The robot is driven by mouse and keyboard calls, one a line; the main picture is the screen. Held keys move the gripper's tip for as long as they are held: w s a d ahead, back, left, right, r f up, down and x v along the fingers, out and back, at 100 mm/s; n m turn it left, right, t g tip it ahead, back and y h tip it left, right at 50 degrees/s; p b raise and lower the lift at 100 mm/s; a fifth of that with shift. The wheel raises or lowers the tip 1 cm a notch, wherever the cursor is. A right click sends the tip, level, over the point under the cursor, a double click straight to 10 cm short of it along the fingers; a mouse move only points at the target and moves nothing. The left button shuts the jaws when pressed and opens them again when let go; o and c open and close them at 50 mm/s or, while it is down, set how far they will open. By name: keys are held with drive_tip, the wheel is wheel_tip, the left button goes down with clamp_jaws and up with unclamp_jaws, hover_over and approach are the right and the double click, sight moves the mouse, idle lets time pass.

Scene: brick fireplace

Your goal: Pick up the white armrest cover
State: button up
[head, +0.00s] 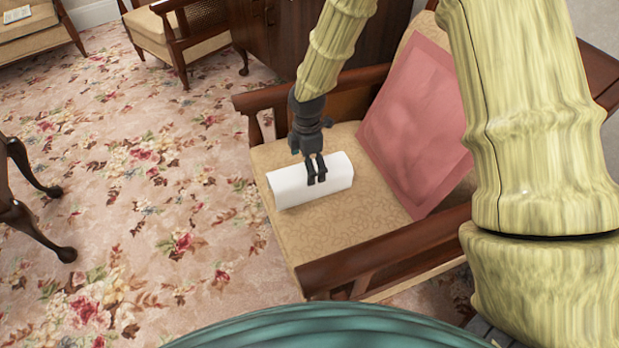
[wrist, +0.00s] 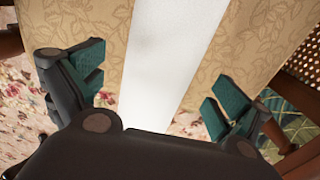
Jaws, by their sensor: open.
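The white armrest cover (head: 293,187) lies on the beige patterned seat of a wooden armchair (head: 330,215). It looks like a long white block in the head view. In the wrist view the cover (wrist: 172,65) runs as a white band between the fingers, away from the camera. My gripper (head: 316,180) is over the right half of the cover, pointing down, and hides a small part of it. In the wrist view my gripper (wrist: 152,92) is open, with one finger on each side of the cover and visible gaps between. I cannot tell its exact height above the cover.
A pink cushion (head: 415,125) leans on the chair's back, right of the cover. Wooden armrests (head: 385,250) flank the seat in front and behind. Another chair (head: 165,30) and a dark cabinet (head: 265,35) stand behind. Floral carpet (head: 130,200) lies open to the left.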

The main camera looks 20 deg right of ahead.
drive_tip(key=shift+d+f+b, duration=0.15)
drive_tip(key=shift+f+b, duration=0.4)
drive_tip(key=shift+f, duration=1)
drive_tip(key=shift+d+f+b, duration=0.15)
drive_tip(key=shift+f+b, duration=0.4)
drive_tip(key=shift+f, duration=0.95)
drive_tip(key=c, duration=0.9)
